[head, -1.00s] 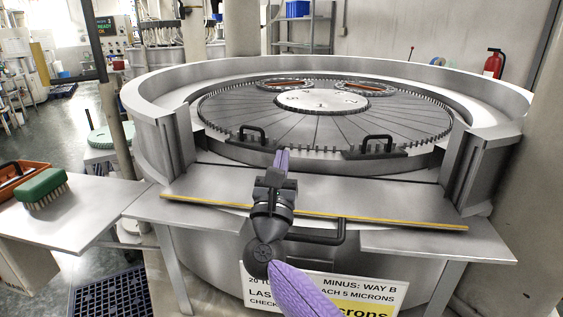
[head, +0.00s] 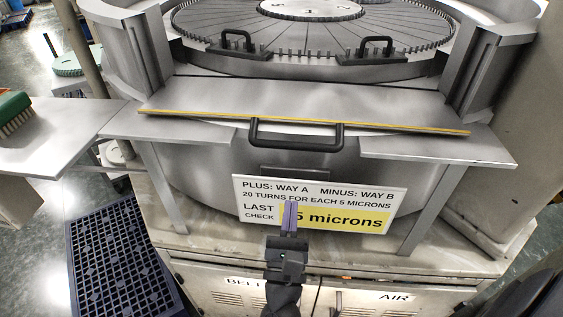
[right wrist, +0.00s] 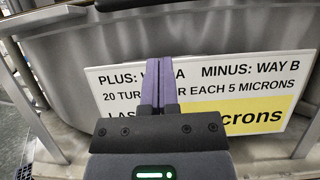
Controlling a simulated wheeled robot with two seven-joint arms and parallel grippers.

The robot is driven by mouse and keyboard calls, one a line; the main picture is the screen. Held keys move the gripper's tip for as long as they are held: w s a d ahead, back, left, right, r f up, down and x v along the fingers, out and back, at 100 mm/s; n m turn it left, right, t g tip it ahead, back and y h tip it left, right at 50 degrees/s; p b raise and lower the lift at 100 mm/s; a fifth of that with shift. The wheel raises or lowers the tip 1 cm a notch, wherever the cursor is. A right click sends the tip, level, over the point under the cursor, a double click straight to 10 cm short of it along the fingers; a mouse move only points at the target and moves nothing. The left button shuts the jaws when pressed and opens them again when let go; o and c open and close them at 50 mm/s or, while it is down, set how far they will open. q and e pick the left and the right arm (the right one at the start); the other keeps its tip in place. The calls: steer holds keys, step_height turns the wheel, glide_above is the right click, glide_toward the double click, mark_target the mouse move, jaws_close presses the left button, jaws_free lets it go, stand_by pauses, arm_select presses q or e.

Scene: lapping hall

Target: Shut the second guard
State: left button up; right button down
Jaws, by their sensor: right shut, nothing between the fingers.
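A grey guard panel (head: 300,103) with a yellow front edge lies nearly flat across the opening in the machine's rim, between two upright posts. A black bar handle (head: 297,133) is at its front edge. My right gripper (head: 290,205), with purple fingers, is shut and empty. It is below the handle and apart from it, in front of the white and yellow sign (head: 250,190). In the right wrist view the shut fingers (right wrist: 157,70) cover part of the sign's text. My left gripper is out of view.
The round toothed lapping table (head: 310,40) carries two black handles (head: 236,41) near its front. Grey side shelves (head: 435,147) flank the guard. A dark blue grid crate (head: 118,255) is on the floor at left. A green brush (head: 12,112) lies on the left table.

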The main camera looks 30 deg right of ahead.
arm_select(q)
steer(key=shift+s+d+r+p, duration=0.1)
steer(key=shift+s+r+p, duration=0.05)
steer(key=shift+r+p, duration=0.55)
arm_select(e)
steer(key=x, duration=0.9)
steer(key=shift+d+r, duration=0.2)
steer(key=shift+r, duration=0.1)
